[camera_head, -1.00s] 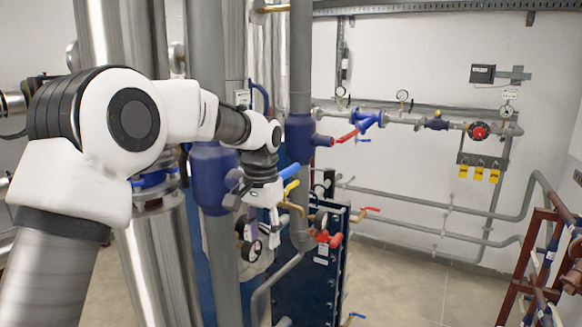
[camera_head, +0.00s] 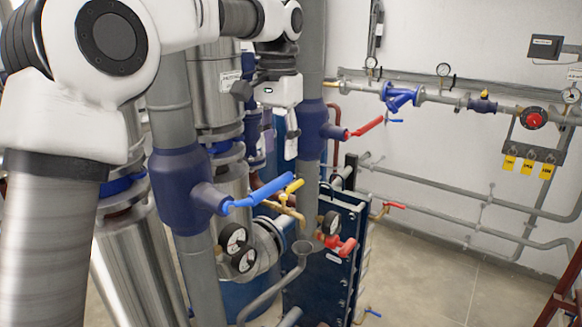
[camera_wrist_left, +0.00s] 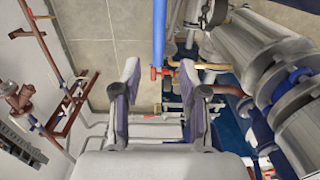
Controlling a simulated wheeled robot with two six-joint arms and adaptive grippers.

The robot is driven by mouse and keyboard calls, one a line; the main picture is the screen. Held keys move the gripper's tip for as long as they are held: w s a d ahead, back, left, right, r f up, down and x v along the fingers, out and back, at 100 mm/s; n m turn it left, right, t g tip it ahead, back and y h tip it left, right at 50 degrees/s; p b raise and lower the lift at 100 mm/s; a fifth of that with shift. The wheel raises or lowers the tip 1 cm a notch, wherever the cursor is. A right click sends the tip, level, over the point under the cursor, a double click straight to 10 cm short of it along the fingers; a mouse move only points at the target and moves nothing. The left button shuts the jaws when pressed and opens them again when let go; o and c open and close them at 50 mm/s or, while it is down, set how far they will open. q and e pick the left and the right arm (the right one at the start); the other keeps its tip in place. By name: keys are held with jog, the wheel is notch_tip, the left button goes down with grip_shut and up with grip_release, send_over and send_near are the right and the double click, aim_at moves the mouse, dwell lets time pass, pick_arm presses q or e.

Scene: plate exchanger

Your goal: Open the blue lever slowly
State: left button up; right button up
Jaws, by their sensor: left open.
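The blue lever (camera_head: 258,192) sticks out to the right from a blue valve body (camera_head: 180,190) on a vertical grey pipe, tilted slightly up. In the left wrist view the blue lever (camera_wrist_left: 159,32) comes down from the top edge, in line with the gap between the fingers. My left gripper (camera_head: 281,150) hangs pointing down above the lever in the head view. It is open and empty, with its fingers (camera_wrist_left: 160,74) spread in the wrist view. I cannot tell how far the lever is from the fingertips. My right gripper is not in view.
A yellow lever (camera_head: 291,187) sits close behind the blue one. Pressure gauges (camera_head: 233,238) and a dark blue plate exchanger (camera_head: 322,265) are below. A red lever (camera_head: 367,127) is to the right of the gripper. Floor (camera_head: 430,270) at right is clear.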

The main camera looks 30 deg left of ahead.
aim_at(276, 179)
pick_arm(q)
jog(key=s+f+p, duration=0.1)
jog(key=s+f, duration=0.2)
jog(key=shift+s+f, duration=0.25)
jog(key=shift+s, duration=0.15)
jog(key=w+f, duration=0.2)
jog(key=f, duration=0.1)
jog(key=shift+w, duration=0.3)
jog(key=shift+s+r, duration=0.2)
jog(key=shift+s, duration=0.25)
jog(key=c, duration=0.7)
jog(key=shift+s, duration=0.2)
grip_shut()
jog(key=shift+w, duration=0.15)
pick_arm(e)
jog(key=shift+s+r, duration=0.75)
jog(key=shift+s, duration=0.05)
